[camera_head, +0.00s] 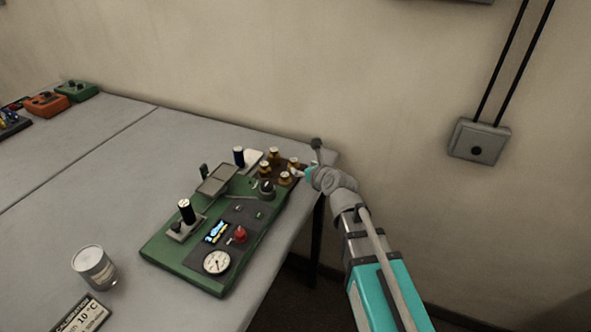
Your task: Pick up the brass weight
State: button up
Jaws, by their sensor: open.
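Several small brass weights stand close together at the back right end of the green apparatus board, near the table's right edge. One brass weight (285,178) is nearest to my gripper, and another brass weight (273,154) stands further back. I cannot tell which of them the task means. My gripper (299,174) reaches in from the right, low beside the weights. It is open, with no weight seen held. Its fingertips are small and partly hidden, so I cannot tell whether they touch a weight.
The green board (155,250) carries a gauge (216,262), a red knob (240,234) and a black-handled part (186,212). The wall is close behind.

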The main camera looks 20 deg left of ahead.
aim_at(295, 163)
jog(key=shift+b+x, duration=0.3)
jog(key=shift+x, duration=1.05)
jog(key=shift+b+x, duration=0.95)
jog(key=shift+x, duration=1.65)
jog(key=shift+r, duration=0.1)
jog(key=shift+s, duration=0.1)
grip_shut()
